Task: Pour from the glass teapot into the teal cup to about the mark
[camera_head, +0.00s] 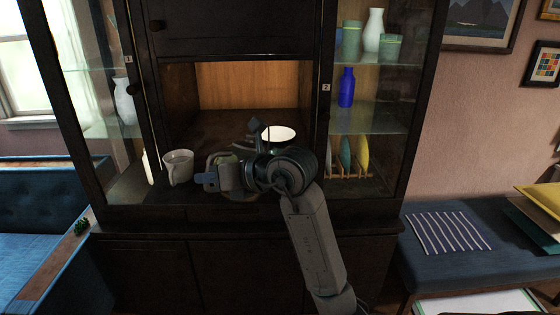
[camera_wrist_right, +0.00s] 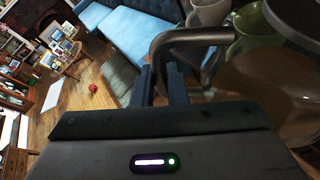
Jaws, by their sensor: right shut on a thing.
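The glass teapot (camera_wrist_right: 275,95) fills the right side of the right wrist view, large and close, with a brownish tint in its body. Its grey curved handle (camera_wrist_right: 190,38) runs between the fingers of my right gripper (camera_wrist_right: 160,82), which is shut on it. In the head view my right gripper (camera_head: 212,180) is over the cabinet's counter, and my wrist hides most of the teapot. A green-teal cup (camera_wrist_right: 257,24) shows partly behind the teapot in the right wrist view; I cannot make out its mark or its fill. My left gripper is not in view.
A pale mug (camera_head: 178,167) stands just left of my right gripper. A round white thing (camera_head: 278,133) is behind my wrist. Glass-doored shelves with vases, including a blue bottle (camera_head: 346,87), flank the niche. A blue bench (camera_head: 450,245) is at the right.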

